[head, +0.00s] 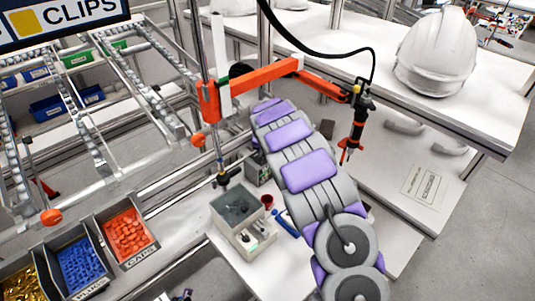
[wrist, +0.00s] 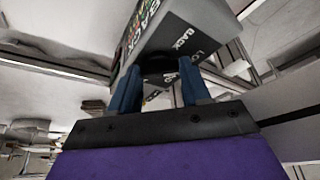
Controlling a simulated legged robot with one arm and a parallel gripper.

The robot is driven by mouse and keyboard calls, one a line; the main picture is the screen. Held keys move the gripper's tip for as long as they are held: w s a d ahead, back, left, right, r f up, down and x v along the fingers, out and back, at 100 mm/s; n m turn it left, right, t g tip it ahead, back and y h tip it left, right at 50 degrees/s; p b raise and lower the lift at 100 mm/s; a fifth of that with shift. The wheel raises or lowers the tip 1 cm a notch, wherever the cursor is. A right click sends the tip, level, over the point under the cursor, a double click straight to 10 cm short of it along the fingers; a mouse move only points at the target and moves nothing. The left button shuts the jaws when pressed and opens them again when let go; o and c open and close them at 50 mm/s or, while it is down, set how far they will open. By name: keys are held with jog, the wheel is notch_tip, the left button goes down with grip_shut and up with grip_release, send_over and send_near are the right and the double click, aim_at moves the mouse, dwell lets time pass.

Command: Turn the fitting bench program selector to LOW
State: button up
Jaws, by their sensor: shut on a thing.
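In the wrist view the program selector's grey box (wrist: 185,40) fills the upper middle, tilted in the picture. Its face carries white print, with "BACK" readable and "LO" partly visible. The dark selector knob (wrist: 158,64) sits on the underside of the box as pictured. My gripper (wrist: 158,82) has its two blue fingers on either side of the knob and is shut on it. The knob's pointer is hidden, so I cannot tell its setting. In the head view my arm covers the gripper and knob.
An orange jointed tool arm (head: 270,80) overhangs my arm. Part bins, including orange caps (head: 126,233), are at the lower left. A white helmet shell (head: 437,52) rests upper right.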

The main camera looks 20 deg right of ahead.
jog(key=shift+w+a+m+h+b, duration=0.1)
jog(key=shift+m+h+b, duration=0.2)
jog(key=shift+m+b, duration=0.3)
jog(key=shift+r, duration=0.1)
jog(key=o, duration=1.1)
jog(key=shift+c, duration=0.2)
jog(key=v, duration=1.7)
jog(key=shift+p, duration=0.35)
jog(key=shift+r, duration=0.1)
